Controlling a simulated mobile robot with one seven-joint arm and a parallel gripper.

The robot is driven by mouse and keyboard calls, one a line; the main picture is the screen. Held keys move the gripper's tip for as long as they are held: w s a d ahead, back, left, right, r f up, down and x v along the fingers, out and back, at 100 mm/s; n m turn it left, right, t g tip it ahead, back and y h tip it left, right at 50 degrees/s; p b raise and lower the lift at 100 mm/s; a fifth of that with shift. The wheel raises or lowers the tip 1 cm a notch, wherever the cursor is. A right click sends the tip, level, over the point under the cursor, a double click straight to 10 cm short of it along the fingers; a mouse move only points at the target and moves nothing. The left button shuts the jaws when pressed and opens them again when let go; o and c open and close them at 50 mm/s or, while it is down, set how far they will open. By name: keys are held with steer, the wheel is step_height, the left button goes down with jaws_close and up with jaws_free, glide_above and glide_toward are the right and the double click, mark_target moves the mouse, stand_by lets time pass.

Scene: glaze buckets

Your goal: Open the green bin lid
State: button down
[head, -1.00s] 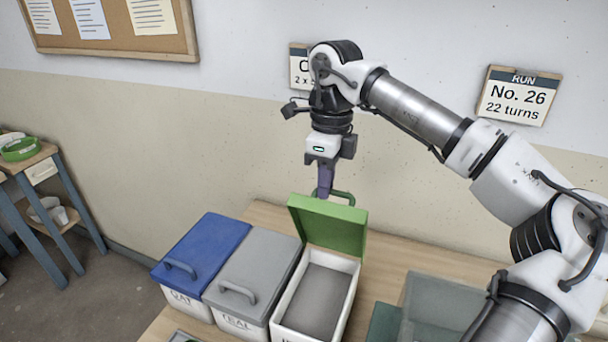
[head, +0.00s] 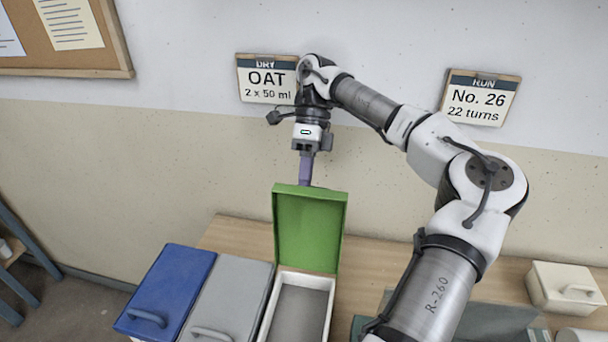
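The green bin lid (head: 309,228) stands raised, close to upright, at the back of its white bin (head: 329,309). The bin's open top shows a grey interior. My gripper (head: 305,180) points down just behind the lid's top edge. Its fingertips and the lid's handle are hidden behind the lid, so I cannot tell whether it touches or holds the handle.
Left of the green bin stand a bin with a blue lid (head: 168,287) and one with a grey lid (head: 229,297), both shut. A cream box (head: 566,288) is at the table's right. Bare wooden table (head: 241,240) lies behind the bins. A wall sign reading OAT (head: 267,79) hangs near my arm.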

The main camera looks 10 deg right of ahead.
steer(key=shift+a+f, duration=0.15)
steer(key=shift+f, duration=0.3)
steer(key=c, duration=1.5)
jaws_free()
steer(key=shift+w, duration=0.2)
steer(key=shift+r, duration=0.1)
steer(key=shift+r, duration=0.2)
